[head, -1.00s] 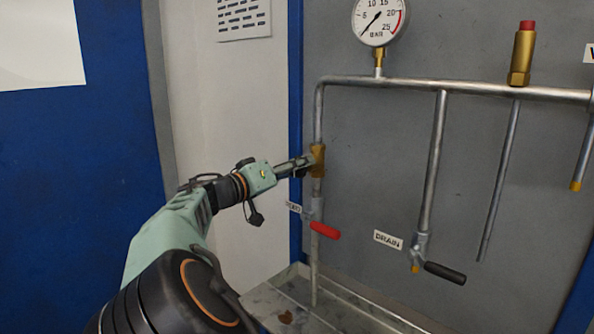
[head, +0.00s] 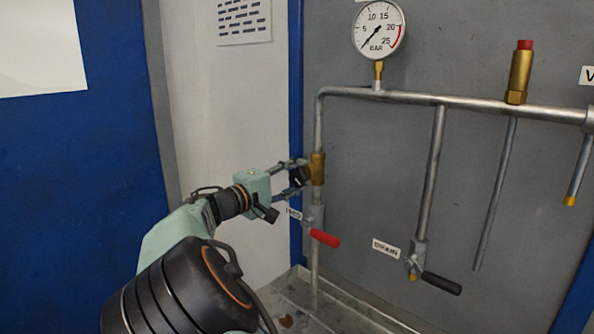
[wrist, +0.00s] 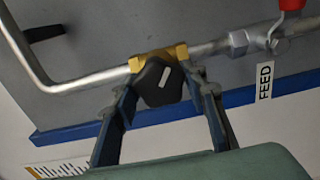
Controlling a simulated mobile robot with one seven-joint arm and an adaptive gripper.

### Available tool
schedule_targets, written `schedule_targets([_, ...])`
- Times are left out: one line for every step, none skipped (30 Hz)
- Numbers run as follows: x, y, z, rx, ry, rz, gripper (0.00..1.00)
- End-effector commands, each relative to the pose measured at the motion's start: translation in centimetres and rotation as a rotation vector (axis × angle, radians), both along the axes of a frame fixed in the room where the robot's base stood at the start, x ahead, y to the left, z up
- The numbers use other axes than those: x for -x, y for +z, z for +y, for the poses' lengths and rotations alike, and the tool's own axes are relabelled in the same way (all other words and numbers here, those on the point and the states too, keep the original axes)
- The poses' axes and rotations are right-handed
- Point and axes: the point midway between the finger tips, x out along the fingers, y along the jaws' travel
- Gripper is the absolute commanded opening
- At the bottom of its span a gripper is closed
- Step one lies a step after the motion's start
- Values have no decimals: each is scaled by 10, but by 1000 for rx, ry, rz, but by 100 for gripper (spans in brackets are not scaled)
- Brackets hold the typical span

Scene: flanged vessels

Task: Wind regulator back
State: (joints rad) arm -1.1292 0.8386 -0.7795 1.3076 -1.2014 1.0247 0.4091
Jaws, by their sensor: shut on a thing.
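The regulator is a brass body (head: 317,169) in the vertical feed pipe, with a black knob (wrist: 160,82) facing me. The knob carries a white mark, which stands slightly tilted from upright in the wrist view. My gripper (head: 298,176) reaches it from the left in the head view. In the wrist view its two fingers (wrist: 164,84) lie on either side of the knob, shut on it. The pressure gauge (head: 379,30) above has its needle at the low end of the scale, lower left.
A red feed valve lever (head: 324,238) sits just below the regulator, beside the FEED label (wrist: 265,82). A black drain lever (head: 441,283) and a brass relief valve (head: 519,72) are to the right. A blue frame edge (head: 296,120) runs close by the gripper.

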Motion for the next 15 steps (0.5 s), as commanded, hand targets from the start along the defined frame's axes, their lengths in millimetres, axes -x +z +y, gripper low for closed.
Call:
schedule_targets([0, 3, -1, 35, -3, 28, 15])
schedule_targets([0, 3, -1, 58, -3, 46, 15])
schedule_targets([0, 3, -1, 88, -2, 70, 15])
schedule_targets([0, 3, -1, 110, -2, 87, 15])
schedule_targets([0, 3, -1, 133, -1, 105, 15])
schedule_targets([0, 3, -1, 163, -1, 128, 15])
schedule_targets([0, 3, -1, 185, -2, 146, 15])
schedule_targets([0, 3, -1, 208, -2, 163, 15])
schedule_targets([0, 3, -1, 237, -2, 187, 15])
schedule_targets([0, 3, -1, 260, -2, 205, 15])
schedule_targets([0, 3, -1, 283, -2, 222, 15])
schedule_targets([0, 4, -1, 312, -3, 245, 15])
schedule_targets([0, 4, -1, 335, -3, 262, 15])
schedule_targets([0, 4, -1, 357, -3, 280, 15])
schedule_targets([0, 3, -1, 388, -3, 305, 15])
